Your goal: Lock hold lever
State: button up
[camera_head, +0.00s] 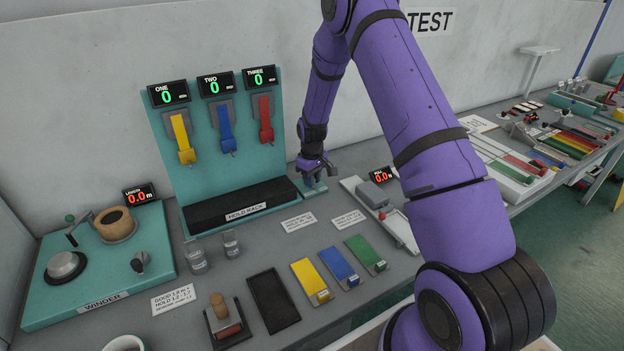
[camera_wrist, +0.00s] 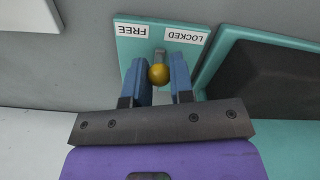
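The hold lever's brass ball knob (camera_wrist: 158,76) sits on a short grey stem on a teal plate (camera_wrist: 130,48). The plate has a FREE label (camera_wrist: 147,29) on the left and a LOCKED label (camera_wrist: 184,36) on the right, both upside down in the wrist view. The stem is between the two labels. My gripper (camera_wrist: 159,66) is open, with one blue finger on each side of the knob. Small gaps show beside the knob; contact is unclear. In the head view my gripper (camera_head: 314,170) is low over the teal plate (camera_head: 315,189) and hides the lever.
The black hold rack (camera_head: 237,203) on its teal stand is close to the left of my gripper. A grey device with a PULL display (camera_head: 381,176) stands to the right. Labels (camera_head: 298,222) and coloured strips (camera_head: 339,266) lie in front. The wall is behind.

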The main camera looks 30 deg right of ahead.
grip_shut()
jog(key=shift+w+a+m, duration=0.1)
jog(key=shift+a+m, duration=0.4)
jog(key=shift+m, duration=0.65)
jog(key=shift+w+a+m, duration=0.1)
jog(key=shift+a+m, duration=0.4)
jog(key=shift+m, duration=0.65)
jog(key=o, duration=0.7)
grip_release()
jog(key=shift+o, duration=0.2)
notch_tip(320, 180, up, 11)
jog(key=shift+f, duration=0.1)
